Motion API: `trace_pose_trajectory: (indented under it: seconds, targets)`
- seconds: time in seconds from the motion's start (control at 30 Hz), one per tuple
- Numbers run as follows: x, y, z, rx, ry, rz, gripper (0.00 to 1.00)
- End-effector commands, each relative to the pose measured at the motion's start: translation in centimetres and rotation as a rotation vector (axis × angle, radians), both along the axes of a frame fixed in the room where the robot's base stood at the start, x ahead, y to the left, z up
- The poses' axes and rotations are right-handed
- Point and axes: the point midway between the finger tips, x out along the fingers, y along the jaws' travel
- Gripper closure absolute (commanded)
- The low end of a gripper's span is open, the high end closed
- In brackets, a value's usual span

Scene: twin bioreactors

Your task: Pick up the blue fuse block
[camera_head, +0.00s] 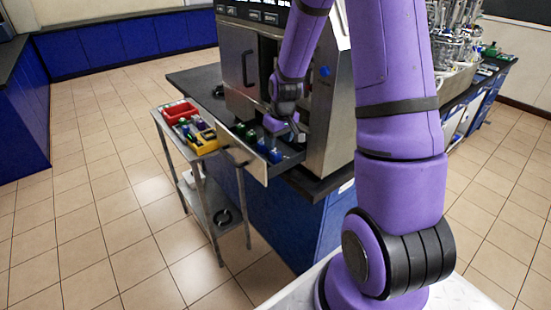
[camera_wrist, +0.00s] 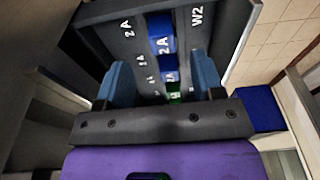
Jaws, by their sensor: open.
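Several blue fuse blocks stand in a row in an open drawer (camera_head: 243,160). In the head view, one blue fuse block (camera_head: 275,156) is nearest the front, with another blue block (camera_head: 262,146) beside it and a green one (camera_head: 250,136) behind. In the wrist view, a blue block (camera_wrist: 163,44) with white lettering lies ahead of my gripper, a smaller blue block (camera_wrist: 171,77) shows between the fingers, and a green block (camera_wrist: 174,97) is partly hidden by the gripper body. My gripper (camera_wrist: 162,75) is open over the drawer; I see nothing held. I cannot tell whether its fingers touch a block.
The drawer's dark inner strips (camera_wrist: 110,30) carry white "2 A" and "W2" markings. A metal cabinet (camera_head: 335,110) rises right behind the drawer. A cart (camera_head: 203,190) with a red bin (camera_head: 178,110) and a yellow container (camera_head: 203,142) stands left. Open tiled floor lies further left.

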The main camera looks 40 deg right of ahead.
Motion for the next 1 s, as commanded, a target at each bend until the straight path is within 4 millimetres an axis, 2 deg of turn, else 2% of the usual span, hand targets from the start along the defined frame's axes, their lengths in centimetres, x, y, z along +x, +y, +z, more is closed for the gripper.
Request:
trace_pose_trajectory:
  seconds: [0.27,0.6,0.93,0.97,1.0]
  targets:
    - [0.3,0.1,-1.7,0.000,0.001,0.000,0.38]
    - [1.1,0.3,-5.7,0.000,0.001,0.000,0.38]
    - [1.3,0.3,-6.2,0.000,-0.002,0.000,0.38]
    - [1.3,0.3,-6.2,0.000,-0.002,0.000,0.43]
    - [1.3,0.3,-6.2,0.000,-0.002,0.000,0.52]
